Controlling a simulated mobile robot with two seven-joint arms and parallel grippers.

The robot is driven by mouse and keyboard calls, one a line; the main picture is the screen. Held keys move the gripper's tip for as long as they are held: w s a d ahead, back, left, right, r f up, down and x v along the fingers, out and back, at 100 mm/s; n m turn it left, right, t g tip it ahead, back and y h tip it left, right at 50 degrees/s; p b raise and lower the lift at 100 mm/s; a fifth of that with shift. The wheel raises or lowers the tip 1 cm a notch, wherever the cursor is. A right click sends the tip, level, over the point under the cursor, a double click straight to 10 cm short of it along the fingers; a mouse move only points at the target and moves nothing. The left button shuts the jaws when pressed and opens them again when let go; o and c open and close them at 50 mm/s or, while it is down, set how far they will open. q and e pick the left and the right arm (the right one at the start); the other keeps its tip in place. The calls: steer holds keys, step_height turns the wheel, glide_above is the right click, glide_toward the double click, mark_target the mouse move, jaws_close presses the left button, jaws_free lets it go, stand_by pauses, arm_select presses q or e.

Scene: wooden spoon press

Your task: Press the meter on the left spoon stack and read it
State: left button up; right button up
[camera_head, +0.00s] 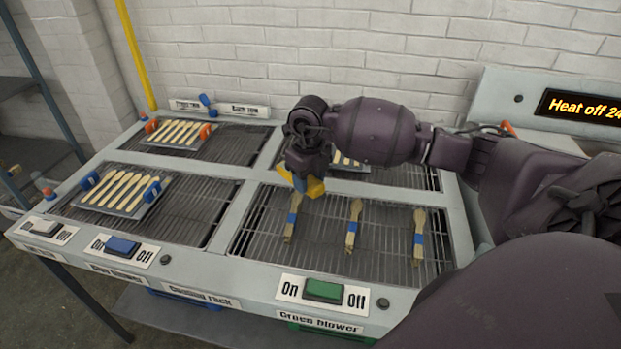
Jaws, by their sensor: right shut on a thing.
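My right gripper (299,172) reaches in from the right and points down, shut on a yellow object (315,188), likely the meter. The meter's readout cannot be seen. Three wooden spoon stacks with blue bands lie on the front right rack: the left stack (290,228), the middle stack (353,226) and the right stack (418,238). The meter is at the far end of the left stack; I cannot tell whether it touches. My left gripper is not in view.
A tray of pale sticks (120,192) lies on the front left rack, another (178,133) on the back left. A green switch (323,290) and blue switch (122,245) sit on the front edge. A display (580,106) reads "Heat off 24", cut off at right.

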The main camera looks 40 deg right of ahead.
steer(key=shift+d+m, duration=0.25)
steer(key=shift+m, duration=0.25)
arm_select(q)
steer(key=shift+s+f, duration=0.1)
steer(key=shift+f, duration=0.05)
arm_select(e)
steer(key=shift+f, duration=0.2)
steer(key=shift+f+b, duration=0.55)
steer(key=shift+f, duration=0.25)
step_height(320, 180, down, 4)
steer(key=shift+r+b, duration=0.1)
steer(key=shift+b, duration=0.95)
steer(key=shift+f, duration=0.4)
steer(key=shift+f+b, duration=0.35)
steer(key=shift+f, duration=0.05)
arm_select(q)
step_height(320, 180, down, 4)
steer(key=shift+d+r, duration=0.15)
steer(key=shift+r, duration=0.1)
arm_select(e)
steer(key=shift+r, duration=0.1)
